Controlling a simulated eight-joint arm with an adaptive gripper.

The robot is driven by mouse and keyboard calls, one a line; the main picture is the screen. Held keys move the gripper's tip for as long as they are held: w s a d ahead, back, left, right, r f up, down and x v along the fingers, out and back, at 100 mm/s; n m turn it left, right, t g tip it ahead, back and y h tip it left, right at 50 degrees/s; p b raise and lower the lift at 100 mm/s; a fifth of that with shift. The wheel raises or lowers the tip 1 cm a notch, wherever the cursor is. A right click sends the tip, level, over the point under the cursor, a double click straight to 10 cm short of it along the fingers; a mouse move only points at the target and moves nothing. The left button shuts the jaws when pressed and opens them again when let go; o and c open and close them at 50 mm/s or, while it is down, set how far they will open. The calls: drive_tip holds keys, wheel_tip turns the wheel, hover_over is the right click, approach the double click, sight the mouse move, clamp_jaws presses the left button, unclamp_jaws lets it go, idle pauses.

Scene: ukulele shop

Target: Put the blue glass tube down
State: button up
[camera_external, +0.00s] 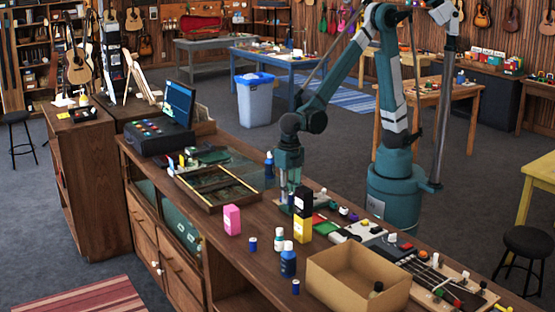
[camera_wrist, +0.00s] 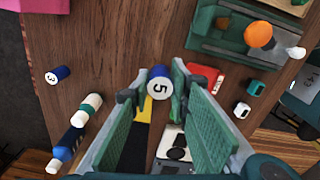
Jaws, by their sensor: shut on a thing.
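My gripper (camera_wrist: 156,88) points down over the wooden counter, and its two green-padded fingers show in the wrist view. A short blue tube with a white end marked 5 (camera_wrist: 160,82) sits between the fingertips, and the jaws are shut on it. In the external view, my gripper (camera_external: 289,198) is just behind the yellow and black box (camera_external: 303,222). There the tube cannot be made out. Whether the tube touches the counter is not clear. A similar blue piece marked 3 (camera_wrist: 58,75) lies apart on the counter, to the left in the wrist view.
A pink box (camera_external: 232,219), a white and teal bottle (camera_external: 278,242) and a blue bottle (camera_external: 288,262) stand on the counter (camera_external: 222,262). An open cardboard box (camera_external: 340,294) is at the front right. Bare wood shows left of the fingers in the wrist view.

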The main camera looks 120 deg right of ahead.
drive_tip(key=shift+d, duration=0.1)
drive_tip(key=s+d+m+p, duration=0.1)
drive_tip(key=d+m, duration=0.6)
drive_tip(key=d, duration=3.5)
drive_tip(key=s+d+m, duration=0.1)
drive_tip(key=s+d, duration=0.2)
drive_tip(key=d, duration=0.4)
drive_tip(key=s+d+m, duration=0.1)
drive_tip(key=s+d, duration=0.3)
drive_tip(key=d, duration=0.3)
drive_tip(key=shift+d+r+m+p, duration=0.15)
drive_tip(key=shift+d+m+p, duration=0.05)
drive_tip(key=shift+m+p, duration=0.1)
drive_tip(key=shift+f, duration=2.9)
drive_tip(key=shift+f, duration=0.1)
drive_tip(key=shift+f+p, duration=0.35)
drive_tip(key=shift+f, duration=1.65)
